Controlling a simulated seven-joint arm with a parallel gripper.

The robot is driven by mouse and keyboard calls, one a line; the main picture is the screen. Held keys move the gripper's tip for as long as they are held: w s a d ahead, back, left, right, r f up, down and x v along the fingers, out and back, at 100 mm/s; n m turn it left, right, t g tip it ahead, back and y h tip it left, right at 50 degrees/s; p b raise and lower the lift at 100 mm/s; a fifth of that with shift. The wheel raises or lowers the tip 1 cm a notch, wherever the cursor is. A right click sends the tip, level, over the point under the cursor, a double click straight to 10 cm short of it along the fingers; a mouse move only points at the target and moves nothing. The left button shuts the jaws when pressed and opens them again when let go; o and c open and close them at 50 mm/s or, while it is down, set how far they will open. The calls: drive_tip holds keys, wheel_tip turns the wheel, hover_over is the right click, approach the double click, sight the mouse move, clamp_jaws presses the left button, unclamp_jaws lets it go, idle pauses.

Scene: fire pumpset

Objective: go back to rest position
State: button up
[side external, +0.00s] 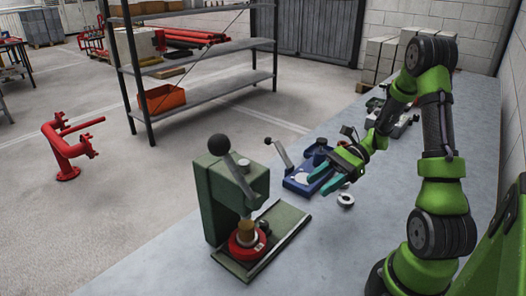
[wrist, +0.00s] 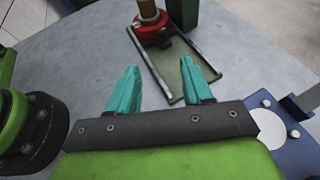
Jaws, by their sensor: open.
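My gripper (side external: 329,172) is over the table, to the right of the green press (side external: 225,195) in the side view. In the wrist view its two teal fingers (wrist: 160,88) are apart with nothing between them. The press has a black ball-ended lever, and a red round part (side external: 247,243) with a brass cylinder (side external: 246,230) on top stands at its base. In the wrist view the red part (wrist: 152,22) and the press's tray-like base (wrist: 183,75) lie beyond the fingers.
A blue fixture (side external: 305,177) with a lever stands close by my gripper, and a small metal ring (side external: 345,200) lies on the table (side external: 335,250). Grey blocks (side external: 385,52) stand at the back. A shelf with an orange bin (side external: 162,98) and a red pipe stand (side external: 70,148) are off the table.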

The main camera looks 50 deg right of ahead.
drive_tip(key=s+a+r+n+t+h, duration=0.1)
drive_tip(key=s+a+r+n+h, duration=0.1)
drive_tip(key=a+r+n+h, duration=0.3)
drive_tip(key=s+a+r+n+t+h, duration=0.1)
drive_tip(key=s+a+r+n+h, duration=0.1)
drive_tip(key=a+r+n+h, duration=0.3)
drive_tip(key=a+r+n, duration=0.4)
drive_tip(key=r+n, duration=0.1)
drive_tip(key=n, duration=0.3)
drive_tip(key=shift+s+a+h, duration=0.15)
drive_tip(key=shift+s+h, duration=0.15)
